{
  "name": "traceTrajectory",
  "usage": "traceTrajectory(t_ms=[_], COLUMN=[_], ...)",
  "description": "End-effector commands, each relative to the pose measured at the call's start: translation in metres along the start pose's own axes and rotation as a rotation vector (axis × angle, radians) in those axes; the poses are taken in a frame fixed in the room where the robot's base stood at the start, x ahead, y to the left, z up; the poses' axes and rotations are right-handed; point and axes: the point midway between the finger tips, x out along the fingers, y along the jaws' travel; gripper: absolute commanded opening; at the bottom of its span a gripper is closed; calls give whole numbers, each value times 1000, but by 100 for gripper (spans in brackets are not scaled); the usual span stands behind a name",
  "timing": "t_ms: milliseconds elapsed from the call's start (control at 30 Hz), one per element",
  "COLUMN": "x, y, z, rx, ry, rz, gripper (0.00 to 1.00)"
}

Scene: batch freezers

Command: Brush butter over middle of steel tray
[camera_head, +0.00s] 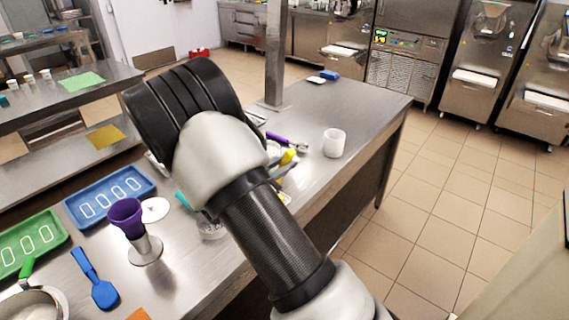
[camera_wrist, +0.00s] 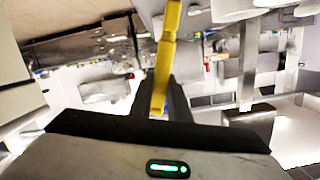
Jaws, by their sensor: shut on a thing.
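In the wrist view my gripper (camera_wrist: 163,84) is shut on a long yellow handle (camera_wrist: 171,22), which I take to be the brush. The handle runs up past the top edge, so its bristle end is out of view. In the head view my own arm hides the gripper. A small yellow piece (camera_head: 288,157) shows just beyond the arm, among utensils on the steel table; I cannot tell if it is the same handle. I cannot make out a steel tray or butter in either view.
A post (camera_head: 276,50) rises behind.

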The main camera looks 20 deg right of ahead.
Motion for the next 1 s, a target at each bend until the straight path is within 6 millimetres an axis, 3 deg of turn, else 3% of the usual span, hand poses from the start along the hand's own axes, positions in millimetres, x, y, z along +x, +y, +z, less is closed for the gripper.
traceTrajectory(t_ms=[1000], x=[2], y=[3], z=[8], rx=[0], ry=[0], rz=[0], gripper=[0])
